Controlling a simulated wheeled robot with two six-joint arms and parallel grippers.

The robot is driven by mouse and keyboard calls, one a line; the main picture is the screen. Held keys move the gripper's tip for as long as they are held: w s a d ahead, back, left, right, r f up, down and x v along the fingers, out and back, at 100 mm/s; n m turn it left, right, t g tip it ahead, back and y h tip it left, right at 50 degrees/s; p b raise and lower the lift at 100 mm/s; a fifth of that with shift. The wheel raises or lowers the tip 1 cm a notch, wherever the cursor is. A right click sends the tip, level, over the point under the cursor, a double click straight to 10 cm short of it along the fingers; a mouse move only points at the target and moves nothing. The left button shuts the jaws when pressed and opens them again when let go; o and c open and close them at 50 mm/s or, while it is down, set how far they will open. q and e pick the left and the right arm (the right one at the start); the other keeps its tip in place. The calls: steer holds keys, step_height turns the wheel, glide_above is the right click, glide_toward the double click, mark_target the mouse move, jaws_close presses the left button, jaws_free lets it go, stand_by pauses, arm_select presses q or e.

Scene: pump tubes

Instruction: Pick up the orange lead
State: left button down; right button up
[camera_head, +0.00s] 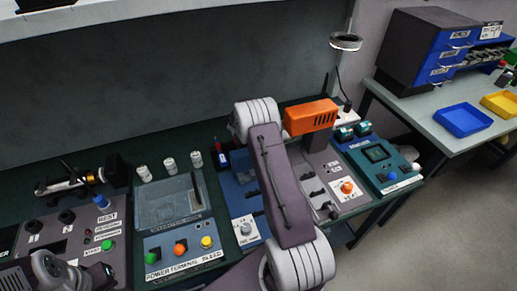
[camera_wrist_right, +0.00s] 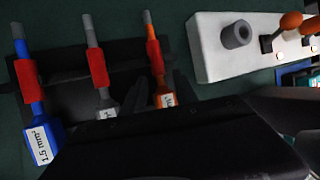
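In the right wrist view the orange lead (camera_wrist_right: 155,58) is the rightmost of three leads standing in a dark rack. It has a grey tip, a red sleeve and a white label at its lower end. The grey lead (camera_wrist_right: 94,40) and the blue lead (camera_wrist_right: 22,47) are to its left. My right gripper (camera_wrist_right: 160,92) appears open, with one dark finger on each side of the orange lead's lower part; contact cannot be told. In the head view my right arm hides the gripper and the orange lead. My left gripper does not show clearly; only part of that arm is at lower left.
A white block (camera_wrist_right: 212,62) with a grey knob and orange-tipped levers is close right of the leads. In the head view, a row of control panels (camera_head: 178,245) fills the bench. An orange slotted box (camera_head: 310,117) stands beside my right arm. A blue tray (camera_head: 463,120) is on the right table.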

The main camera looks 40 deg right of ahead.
steer(key=shift+d+f, duration=0.1)
steer(key=shift+f, duration=0.05)
jaws_close()
step_height(320, 180, up, 10)
steer(key=p, duration=0.2)
stand_by(0.3)
